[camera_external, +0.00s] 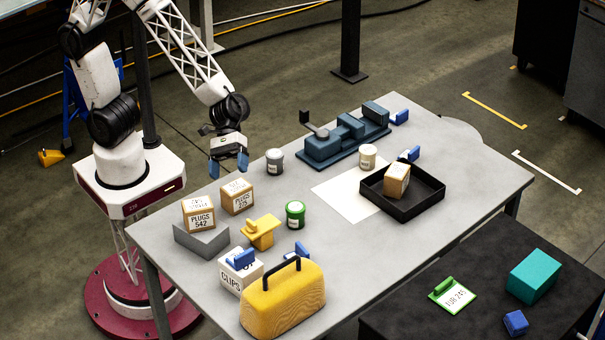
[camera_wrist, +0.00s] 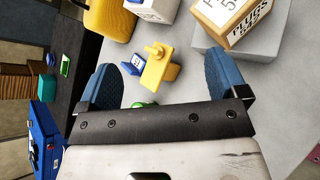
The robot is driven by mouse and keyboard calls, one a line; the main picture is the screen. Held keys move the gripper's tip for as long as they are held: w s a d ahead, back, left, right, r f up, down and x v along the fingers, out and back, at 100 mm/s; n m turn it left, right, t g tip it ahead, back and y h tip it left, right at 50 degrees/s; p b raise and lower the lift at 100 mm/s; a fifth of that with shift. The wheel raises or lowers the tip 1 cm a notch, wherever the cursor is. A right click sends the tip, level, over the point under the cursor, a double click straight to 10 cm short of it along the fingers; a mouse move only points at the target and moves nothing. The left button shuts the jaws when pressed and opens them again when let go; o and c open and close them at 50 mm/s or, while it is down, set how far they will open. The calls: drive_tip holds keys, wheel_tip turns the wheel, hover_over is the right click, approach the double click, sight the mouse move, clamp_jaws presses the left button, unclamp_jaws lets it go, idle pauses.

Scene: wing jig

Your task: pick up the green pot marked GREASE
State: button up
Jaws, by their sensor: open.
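The green pot (camera_external: 295,213) with a dark lid and a white label stands upright on the grey table, near its middle, in the external view. The label is too small to read. My gripper (camera_external: 228,162) is above the table's rear left part, left of the pot and apart from it, with its two blue fingers spread and empty. In the wrist view my gripper (camera_wrist: 163,78) is open. A green sliver (camera_wrist: 146,104), likely the pot, shows at the edge of my gripper's dark bar, which hides the rest.
A yellow case (camera_external: 283,298) stands in front. A white sheet (camera_external: 345,193) and a black tray (camera_external: 433,200) lie to the right.

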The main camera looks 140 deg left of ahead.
drive_tip(key=w+a+f+n+t+y, duration=0.2)
drive_tip(key=w+a+f+n+t, duration=0.15)
drive_tip(key=a+f+n, duration=0.35)
drive_tip(key=n+y, duration=0.3)
drive_tip(key=n, duration=0.2)
approach(296, 207)
drive_tip(key=shift+w+d+f+t, duration=0.2)
drive_tip(key=shift+w+f, duration=0.2)
drive_tip(key=shift+w, duration=0.15)
drive_tip(key=shift+w+d+f+t, duration=0.2)
drive_tip(key=shift+w+f, duration=0.15)
drive_tip(key=shift+w, duration=0.25)
drive_tip(key=shift+w, duration=0.1)
drive_tip(key=shift+x, duration=1.2)
drive_tip(key=shift+w+f, duration=0.15)
drive_tip(key=shift+x, duration=2.45)
